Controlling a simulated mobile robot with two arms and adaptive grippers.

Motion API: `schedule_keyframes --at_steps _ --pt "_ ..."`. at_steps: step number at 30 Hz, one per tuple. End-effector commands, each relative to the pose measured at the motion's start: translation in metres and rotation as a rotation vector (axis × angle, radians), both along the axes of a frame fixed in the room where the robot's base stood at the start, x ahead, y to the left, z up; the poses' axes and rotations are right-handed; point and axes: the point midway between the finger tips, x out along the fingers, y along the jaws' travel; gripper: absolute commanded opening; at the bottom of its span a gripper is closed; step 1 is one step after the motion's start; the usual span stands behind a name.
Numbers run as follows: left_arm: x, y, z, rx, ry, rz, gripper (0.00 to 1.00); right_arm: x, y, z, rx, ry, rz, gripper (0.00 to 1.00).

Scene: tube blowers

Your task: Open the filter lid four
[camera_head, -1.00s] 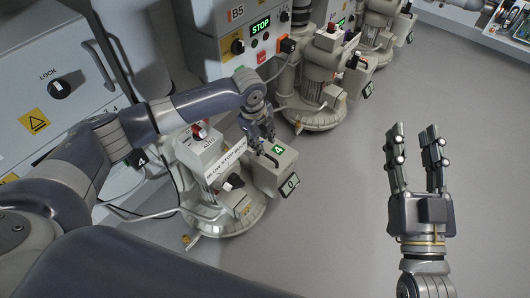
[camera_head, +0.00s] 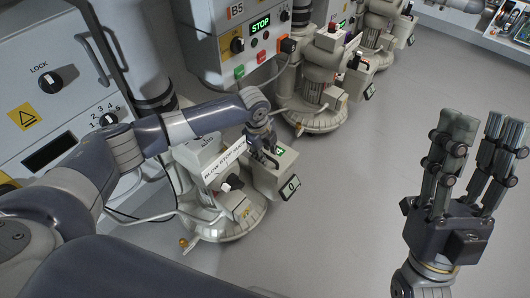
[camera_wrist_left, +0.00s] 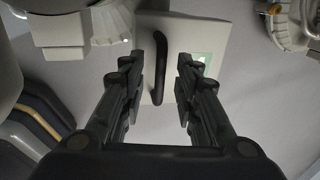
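The filter box (camera_head: 272,178) of the nearest blower is light beige, with a small display on its front and a green label on its lid (camera_head: 286,157). Earlier the label reads 4. My left gripper (camera_head: 266,155) is at the top of this lid, covering part of it. In the left wrist view, the lid (camera_wrist_left: 222,35) has a black bar handle (camera_wrist_left: 159,70). My left gripper (camera_wrist_left: 160,58) is open with its fingers on either side of the handle, apparently not pressing it. My right gripper (camera_head: 480,130) is open and empty, over the floor at the right.
The blower body (camera_head: 225,215) with its black knob stands left of the filter box. A second blower (camera_head: 315,90) stands behind. Wall cabinets (camera_head: 50,75) and a control panel marked B5 (camera_head: 245,45) line the left and back. The floor (camera_head: 350,210) to the right is clear.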

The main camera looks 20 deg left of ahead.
Motion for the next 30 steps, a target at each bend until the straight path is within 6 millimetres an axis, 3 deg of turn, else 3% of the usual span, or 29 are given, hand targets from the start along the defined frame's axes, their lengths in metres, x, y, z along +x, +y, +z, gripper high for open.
schedule_keyframes --at_steps 9,10,14,25,30 --pt "0.0 0.0 -0.001 0.0 0.0 -0.001 0.3 -0.002 0.0 0.001 0.004 -0.012 0.001 0.4" --pt "0.0 0.0 -0.001 0.0 0.0 -0.001 0.28 -0.002 0.0 0.001 0.004 -0.012 0.001 0.4" --pt "0.0 0.0 -0.001 0.0 0.0 -0.001 0.0 -0.002 0.0 0.001 0.004 -0.012 0.001 0.4" --pt "-0.001 -0.001 0.0 0.002 0.005 -0.001 0.0 0.001 0.0 0.002 -0.001 0.002 0.0 0.4" --pt "-0.004 -0.001 0.002 0.005 0.017 -0.001 0.0 0.021 0.004 -0.01 -0.036 0.117 -0.007 0.4"
